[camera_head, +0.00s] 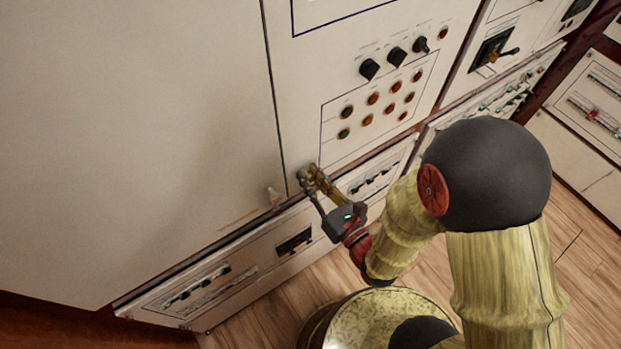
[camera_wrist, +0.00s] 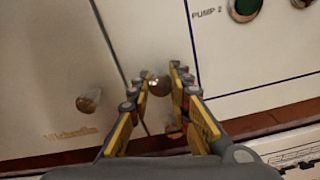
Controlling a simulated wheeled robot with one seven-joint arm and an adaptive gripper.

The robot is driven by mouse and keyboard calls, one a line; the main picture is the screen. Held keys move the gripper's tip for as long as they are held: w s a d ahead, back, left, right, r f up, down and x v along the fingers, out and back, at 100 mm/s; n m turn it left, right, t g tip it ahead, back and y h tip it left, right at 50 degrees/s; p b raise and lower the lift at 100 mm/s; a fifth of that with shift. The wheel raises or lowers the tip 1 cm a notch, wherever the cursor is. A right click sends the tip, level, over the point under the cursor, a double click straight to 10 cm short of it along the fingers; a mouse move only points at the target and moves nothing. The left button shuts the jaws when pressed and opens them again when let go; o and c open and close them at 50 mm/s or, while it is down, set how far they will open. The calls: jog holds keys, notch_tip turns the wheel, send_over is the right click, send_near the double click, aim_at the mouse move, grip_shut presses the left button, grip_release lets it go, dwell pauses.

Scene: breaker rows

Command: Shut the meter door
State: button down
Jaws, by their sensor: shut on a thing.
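My gripper (camera_head: 314,176) is at the lower left corner of a pale panel (camera_head: 300,105) that carries knobs and coloured buttons. In the wrist view its two yellow fingers (camera_wrist: 159,86) are closed around a small round metal knob (camera_wrist: 158,84), just right of the seam between two panels. To the left is a large blank pale panel (camera_head: 130,130) with its own small knob (camera_head: 275,196), which also shows in the wrist view (camera_wrist: 88,102). No meter is clearly visible, so I cannot tell which panel is the meter door, or how far either stands open.
Black rotary knobs (camera_head: 396,57) and rows of coloured buttons (camera_head: 373,98) sit on the held panel. A lower strip of breakers (camera_head: 294,241) runs beneath. More cabinets stand at the right. Wooden floor (camera_head: 275,315) shows in front.

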aim_at(302, 144)
jog(key=shift+w+a, duration=0.25)
jog(key=shift+w, duration=0.05)
jog(key=c, duration=1.6)
grip_release()
notch_tip(302, 144, up, 10)
jog(key=shift+r, duration=0.2)
